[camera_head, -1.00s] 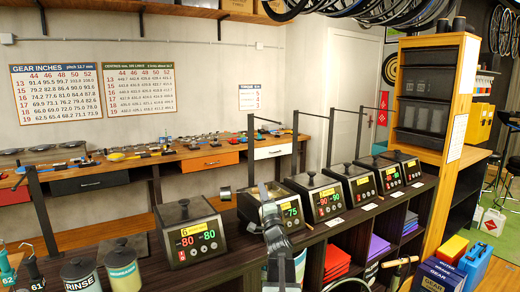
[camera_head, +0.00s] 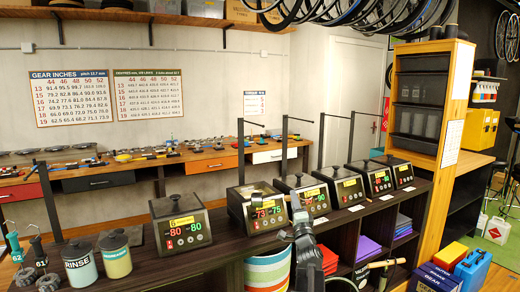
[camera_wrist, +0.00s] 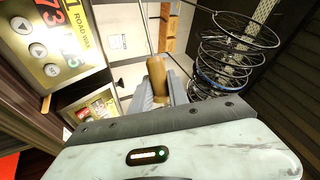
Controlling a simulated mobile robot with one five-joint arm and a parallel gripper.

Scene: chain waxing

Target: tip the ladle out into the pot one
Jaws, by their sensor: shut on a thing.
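Pot one (camera_head: 236,208) is a dark, open-topped wax heater with red and green digits, second from the left in the row on the dark counter. Its yellow-labelled front panel (camera_wrist: 45,50) shows close up at the left of the wrist view. My gripper (camera_wrist: 157,97) is shut on the ladle's brown wooden handle (camera_wrist: 157,70). In the head view, my gripper (camera_head: 301,214) is just right of and in front of pot one. The ladle's cup (camera_head: 257,188) shows small over the pot's opening. Its tilt and contents are too small to tell.
A lidded heater (camera_head: 180,222) stands to the left, with the RINSE tin (camera_head: 79,264) and a second tin (camera_head: 115,255) beyond it. Several lidded heaters (camera_head: 303,193) continue to the right. Thin dark posts rise behind the row. A striped bin (camera_head: 268,270) stands below the counter.

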